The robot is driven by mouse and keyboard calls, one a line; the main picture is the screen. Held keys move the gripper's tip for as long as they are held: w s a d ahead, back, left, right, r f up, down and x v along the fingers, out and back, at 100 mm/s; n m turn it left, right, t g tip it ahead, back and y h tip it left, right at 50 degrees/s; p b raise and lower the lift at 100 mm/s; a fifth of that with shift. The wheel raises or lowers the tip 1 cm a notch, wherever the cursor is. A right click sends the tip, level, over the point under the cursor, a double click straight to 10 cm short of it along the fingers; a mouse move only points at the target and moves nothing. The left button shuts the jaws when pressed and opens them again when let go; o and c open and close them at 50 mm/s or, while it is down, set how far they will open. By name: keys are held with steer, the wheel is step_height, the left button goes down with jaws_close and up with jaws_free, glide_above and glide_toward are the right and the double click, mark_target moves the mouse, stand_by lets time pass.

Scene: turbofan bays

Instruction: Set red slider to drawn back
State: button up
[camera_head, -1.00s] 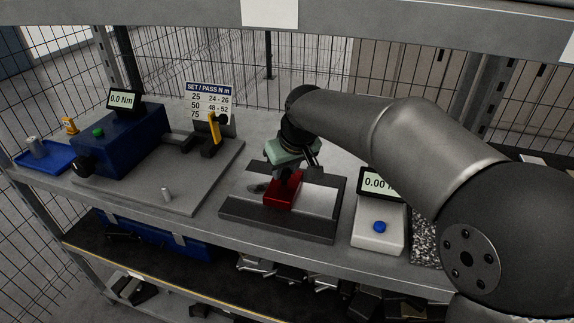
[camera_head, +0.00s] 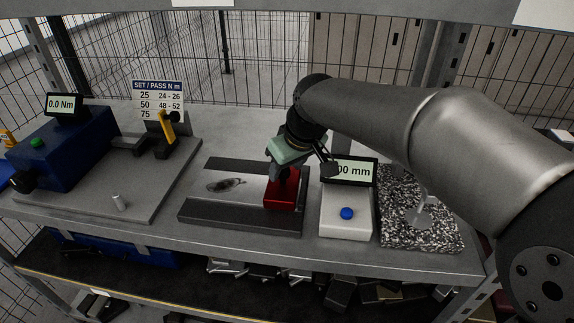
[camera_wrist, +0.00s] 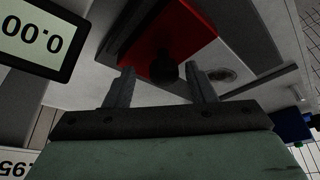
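The red slider (camera_head: 281,195) sits at the right end of its dark grey base (camera_head: 240,220), on a pale plate with an oval dark mark left of the slider. In the wrist view the red slider (camera_wrist: 178,32) carries a round dark knob (camera_wrist: 163,68). My gripper (camera_wrist: 162,80) has its two fingers apart, one on each side of the knob, with a gap visible on both sides. In the head view my gripper (camera_head: 284,170) is right above the slider and hides its top and the knob.
A white gauge box (camera_head: 345,215) with a blue button and a display (camera_head: 352,171) stands close right of the base. A speckled plate (camera_head: 420,232) lies further right. A blue torque tester (camera_head: 62,155) and a yellow-handled fixture (camera_head: 167,128) stand left.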

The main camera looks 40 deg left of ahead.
steer(key=v, duration=0.7)
steer(key=shift+r, duration=0.25)
steer(key=shift+d, duration=0.1)
steer(key=d+f+m+h, duration=0.2)
steer(key=d+f+m, duration=0.2)
steer(key=d, duration=1)
steer(key=d+f+m+h, duration=0.1)
steer(key=d+f+m, duration=0.3)
steer(key=d, duration=0.9)
steer(key=s+d+f+m, duration=0.3)
steer(key=s+d, duration=0.2)
steer(key=d, duration=0.3)
steer(key=s+d+f+m+g+h, duration=0.1)
steer(key=s+d+f+m, duration=0.2)
steer(key=s+d, duration=0.3)
steer(key=shift+d+f+p, duration=0.4)
steer(key=shift+d+f, duration=0.45)
steer(key=shift+d, duration=0.1)
